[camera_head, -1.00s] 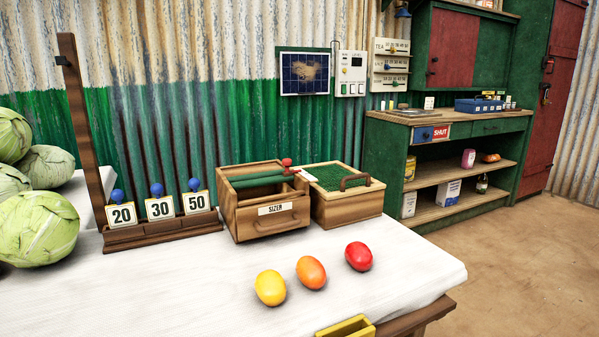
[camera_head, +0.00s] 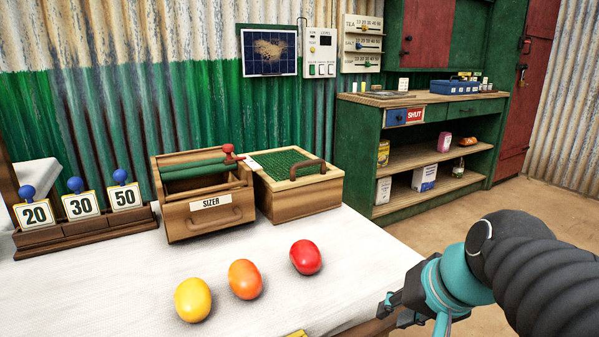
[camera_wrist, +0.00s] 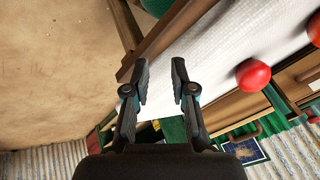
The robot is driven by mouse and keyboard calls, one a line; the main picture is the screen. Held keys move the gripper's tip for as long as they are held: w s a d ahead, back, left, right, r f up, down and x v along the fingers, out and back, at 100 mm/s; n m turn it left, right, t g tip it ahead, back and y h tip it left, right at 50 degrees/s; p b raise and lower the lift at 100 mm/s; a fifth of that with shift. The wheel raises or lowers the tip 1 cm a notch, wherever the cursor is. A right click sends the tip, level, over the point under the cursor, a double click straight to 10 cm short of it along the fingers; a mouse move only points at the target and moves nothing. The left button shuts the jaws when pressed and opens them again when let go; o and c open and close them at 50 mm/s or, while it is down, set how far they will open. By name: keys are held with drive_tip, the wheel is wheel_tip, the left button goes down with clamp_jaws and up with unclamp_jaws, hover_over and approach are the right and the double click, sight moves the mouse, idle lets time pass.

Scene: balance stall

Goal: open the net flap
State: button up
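The net flap (camera_head: 290,163) is a green mesh lid in a wooden frame on top of a wooden box (camera_head: 303,198). It lies flat and looks shut. A brown handle (camera_head: 309,166) stands on its right part. My gripper (camera_head: 388,305) is at the lower right in the head view, by the table's right edge, in front of and to the right of the box and apart from it. In the wrist view my gripper (camera_wrist: 160,82) has its two fingers spread with nothing between them.
The sizer box (camera_head: 205,212) with green rollers and a red knob stands left of the net box. Yellow (camera_head: 192,300), orange (camera_head: 245,279) and red (camera_head: 306,257) fruits lie in front. Number cards (camera_head: 82,205) stand at left. A green shelf unit (camera_head: 357,140) is behind right.

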sight(313, 163)
drive_tip(key=w+a+r+m+y+b, duration=0.1)
drive_tip(key=w+r+y, duration=0.1)
drive_tip(key=w, duration=0.2)
drive_tip(key=w+a+r+m+y+b, duration=0.1)
drive_tip(key=w+a+r+y+b, duration=0.1)
drive_tip(key=w, duration=0.3)
drive_tip(key=w+a+r+m+t+y+b, duration=0.1)
drive_tip(key=w+a+r+y, duration=0.1)
drive_tip(key=w, duration=0.3)
drive_tip(key=shift+w+r+b, duration=0.2)
drive_tip(key=shift+r+b, duration=0.15)
drive_tip(key=shift+r, duration=0.2)
drive_tip(key=w+d+r+m+t+y+b, duration=0.1)
drive_tip(key=w+r+m+t+y+b, duration=0.2)
drive_tip(key=w+r, duration=0.5)
drive_tip(key=shift+n+g+y, duration=0.4)
drive_tip(key=shift+n+y, duration=0.1)
drive_tip(key=shift+y, duration=0.1)
drive_tip(key=x, duration=1.4)
drive_tip(key=shift+w+f, duration=0.4)
drive_tip(key=shift+c, duration=0.3)
clamp_jaws()
drive_tip(key=shift+d, duration=0.1)
